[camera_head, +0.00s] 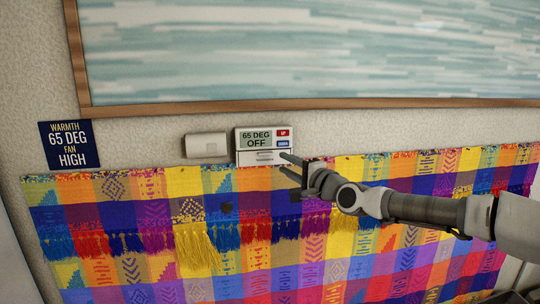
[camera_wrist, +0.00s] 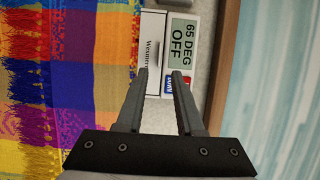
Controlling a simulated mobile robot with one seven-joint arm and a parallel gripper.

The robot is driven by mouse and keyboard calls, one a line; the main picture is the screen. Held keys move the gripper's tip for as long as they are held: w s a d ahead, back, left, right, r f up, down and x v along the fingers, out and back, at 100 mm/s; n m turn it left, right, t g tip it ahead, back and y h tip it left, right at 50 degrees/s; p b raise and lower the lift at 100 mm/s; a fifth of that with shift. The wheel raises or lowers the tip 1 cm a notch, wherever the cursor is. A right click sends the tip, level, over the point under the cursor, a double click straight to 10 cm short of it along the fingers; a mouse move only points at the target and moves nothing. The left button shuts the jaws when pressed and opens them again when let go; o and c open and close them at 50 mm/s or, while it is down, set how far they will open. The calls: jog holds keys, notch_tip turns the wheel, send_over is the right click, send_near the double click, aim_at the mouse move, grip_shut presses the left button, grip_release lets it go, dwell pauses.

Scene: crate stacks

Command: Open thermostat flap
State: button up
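The thermostat (camera_head: 254,134) is a white box on the wall, with a greenish display reading "65 DEG OFF" and red and blue buttons at its right. Its flap (camera_head: 250,159) is the white lower panel, which looks closed. In the wrist view the thermostat (camera_wrist: 181,49) appears turned sideways, with the flap (camera_wrist: 150,38) left of the display and small lettering on it. My gripper (camera_head: 285,164) is at the flap's lower right end in the head view. In the wrist view my gripper (camera_wrist: 160,73) has its fingers apart with nothing between them. I cannot tell whether a fingertip touches the thermostat.
A navy sign (camera_head: 69,145) reads "WARMTH 65 DEG FAN HIGH". A blank white box (camera_head: 206,145) is left of the thermostat. A wood-framed picture (camera_head: 300,50) hangs above. A colourful fringed cloth (camera_head: 130,215) spreads below, close under my gripper.

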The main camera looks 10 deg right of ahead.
aim_at(267, 154)
jog(key=p+x, duration=0.1)
jog(key=x, duration=0.7)
jog(key=shift+w, duration=0.2)
grip_shut()
